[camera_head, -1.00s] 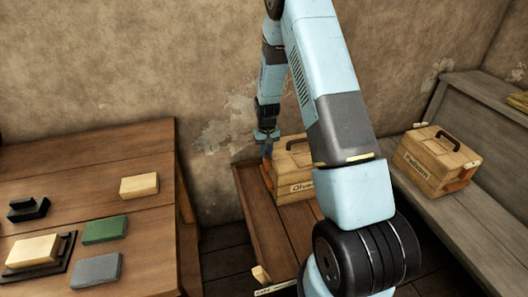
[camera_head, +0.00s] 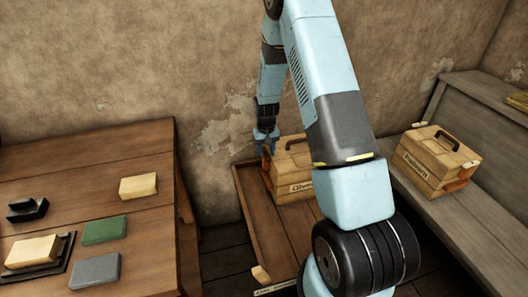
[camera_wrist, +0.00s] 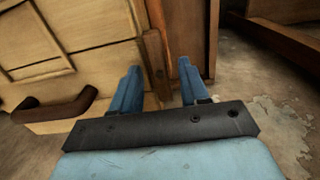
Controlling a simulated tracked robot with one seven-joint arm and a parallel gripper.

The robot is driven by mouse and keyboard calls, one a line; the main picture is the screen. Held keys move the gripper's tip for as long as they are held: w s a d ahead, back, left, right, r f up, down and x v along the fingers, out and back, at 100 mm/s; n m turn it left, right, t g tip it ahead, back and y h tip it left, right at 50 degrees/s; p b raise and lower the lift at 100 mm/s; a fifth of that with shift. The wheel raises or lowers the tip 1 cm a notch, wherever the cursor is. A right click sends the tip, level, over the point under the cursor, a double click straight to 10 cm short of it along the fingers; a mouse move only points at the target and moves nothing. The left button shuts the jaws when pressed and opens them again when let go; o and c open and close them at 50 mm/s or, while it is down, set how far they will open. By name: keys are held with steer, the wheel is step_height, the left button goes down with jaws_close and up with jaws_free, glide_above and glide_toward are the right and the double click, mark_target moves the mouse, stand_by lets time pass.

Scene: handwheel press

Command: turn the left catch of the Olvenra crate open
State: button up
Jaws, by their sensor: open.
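The Olvenra crate (camera_head: 291,181) is pale wood with a dark handle and stands on the low wooden table, partly behind my arm. My gripper (camera_head: 266,147) is at its left side. In the wrist view the crate (camera_wrist: 98,25) fills the left, with its brown handle (camera_wrist: 55,108). The left catch (camera_wrist: 154,58), a brown wooden bar with a dark pivot, lies along the crate's edge. My gripper (camera_wrist: 158,72) is open, with one blue finger on each side of the bar. I cannot tell whether either finger touches it. The crate's right side is hidden.
A similar crate (camera_head: 432,158) sits on the grey bench (camera_head: 480,145) at right. The left table (camera_head: 100,165) holds a green block (camera_head: 105,229), a grey block (camera_head: 96,271) and pale blocks. The low table (camera_head: 263,225) has bare room in front of the crate.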

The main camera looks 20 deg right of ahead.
mark_target(266, 153)
step_height(266, 153, up, 14)
steer(key=shift+f, duration=0.25)
stand_by(0.3)
